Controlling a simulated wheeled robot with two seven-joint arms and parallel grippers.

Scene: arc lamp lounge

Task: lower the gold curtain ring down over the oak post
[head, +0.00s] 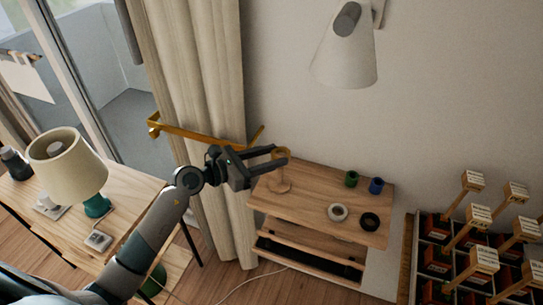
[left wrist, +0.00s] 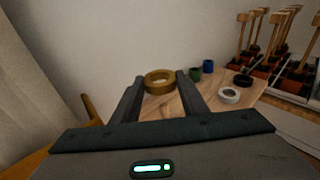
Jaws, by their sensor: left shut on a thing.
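The gold curtain ring (left wrist: 160,76) is between the fingertips of my left gripper (left wrist: 158,82) in the left wrist view, lying roughly level. In the head view my left gripper (head: 279,155) is shut on the ring (head: 282,151). The pale oak post (head: 280,176) stands upright on the left part of the wooden table (head: 325,185), directly below the ring in the picture. The ring and fingers cover its top, so I cannot tell whether the ring is around the post or above it. My right gripper is not in view.
On the table stand a green cup (head: 351,178) and a blue cup (head: 376,185), with a white ring (head: 338,212) and a black ring (head: 369,221) in front. A curtain (head: 200,100) hangs at left. A crate of wooden-handled stamps (head: 440,258) is at right. A lampshade (head: 345,55) hangs above.

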